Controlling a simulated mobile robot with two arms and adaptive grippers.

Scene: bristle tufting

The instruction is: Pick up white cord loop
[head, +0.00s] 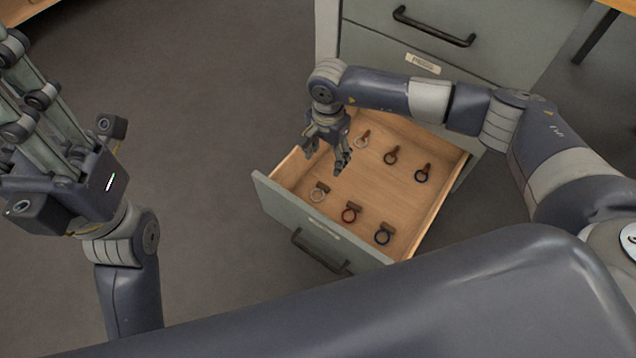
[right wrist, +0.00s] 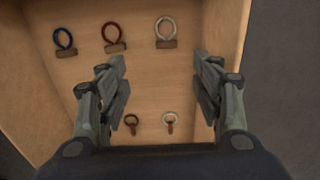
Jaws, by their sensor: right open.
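A white cord loop (head: 318,193) with a brown block lies at the left of the front row in the open drawer. It also shows in the right wrist view, at the top (right wrist: 165,28). A second pale loop (head: 361,142) with a brown stem lies in the back row, at the bottom in the wrist view (right wrist: 169,120). My right gripper (head: 327,160) is open and empty above the drawer, between the two rows; its fingers stand apart in the wrist view (right wrist: 161,70). My left gripper (head: 25,95) is at far left, fingers upward, tips unclear.
In the drawer (head: 268,193) a red loop (head: 350,213) and a blue loop (head: 383,235) lie in the front row. Two dark loops, one here (head: 391,156) and one here (head: 422,174), lie in the back row. The grey cabinet (head: 480,75) stands behind; drawer walls surround the loops.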

